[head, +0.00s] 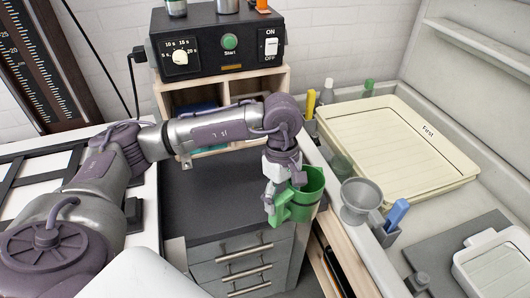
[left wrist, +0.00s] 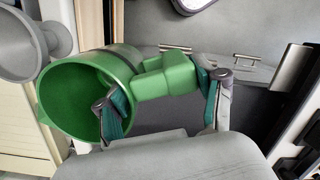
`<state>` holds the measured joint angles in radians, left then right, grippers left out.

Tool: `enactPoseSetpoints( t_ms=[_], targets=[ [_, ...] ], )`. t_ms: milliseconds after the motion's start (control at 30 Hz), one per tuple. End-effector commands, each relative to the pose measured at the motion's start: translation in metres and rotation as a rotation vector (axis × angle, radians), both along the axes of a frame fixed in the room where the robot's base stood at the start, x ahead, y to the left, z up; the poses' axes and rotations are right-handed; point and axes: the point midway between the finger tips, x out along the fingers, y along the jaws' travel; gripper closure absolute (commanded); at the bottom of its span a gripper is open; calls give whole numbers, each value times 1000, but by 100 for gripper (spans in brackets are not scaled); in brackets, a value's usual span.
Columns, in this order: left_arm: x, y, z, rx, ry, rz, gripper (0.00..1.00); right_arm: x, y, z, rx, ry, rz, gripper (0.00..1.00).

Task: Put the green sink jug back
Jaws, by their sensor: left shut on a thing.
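The green jug (head: 308,196) hangs in my left gripper (head: 275,196), which is shut on its handle. In the head view the jug is upright or nearly so, in front of the drawer unit and left of the sink's edge. It also shows in the left wrist view (left wrist: 90,95), with its open mouth toward the left and the left gripper's fingers (left wrist: 165,105) around the handle. The inside of the jug that I can see looks empty. My right gripper is not in view.
A grey funnel (head: 361,197) and a blue clip-like item (head: 397,213) sit at the sink's near edge. A cream tray labelled First (head: 400,150) lies in the sink, with bottles (head: 327,92) behind. A black timer box (head: 215,45) stands on a wooden shelf.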

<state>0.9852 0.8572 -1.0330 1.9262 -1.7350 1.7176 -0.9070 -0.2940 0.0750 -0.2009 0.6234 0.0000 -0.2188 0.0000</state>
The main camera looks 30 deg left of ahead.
Motion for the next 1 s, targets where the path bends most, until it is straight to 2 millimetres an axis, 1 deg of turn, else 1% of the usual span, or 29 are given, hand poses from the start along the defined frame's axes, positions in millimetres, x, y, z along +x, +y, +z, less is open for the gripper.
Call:
enactPoseSetpoints(
  t_ms=[33, 200, 300, 400, 500, 600, 700, 1000],
  targets=[
    [8, 5, 7, -2, 1, 182, 100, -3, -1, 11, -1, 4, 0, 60],
    [34, 24, 12, 0, -11, 783, 100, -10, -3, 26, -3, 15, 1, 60],
    [45, 35, 14, 3, -16, 1075, 100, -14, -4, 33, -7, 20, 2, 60],
    [54, 45, 14, 6, -20, 1301, 100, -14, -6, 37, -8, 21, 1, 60],
    [59, 51, 14, 9, -23, 1449, 100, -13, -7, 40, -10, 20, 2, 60],
    [62, 55, 14, 9, -24, 1529, 100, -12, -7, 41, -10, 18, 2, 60],
    [63, 56, 13, 10, -24, 1556, 100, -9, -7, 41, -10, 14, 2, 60],
    [63, 56, 13, 11, -24, 1554, 100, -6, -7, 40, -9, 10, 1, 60]
  ],
)
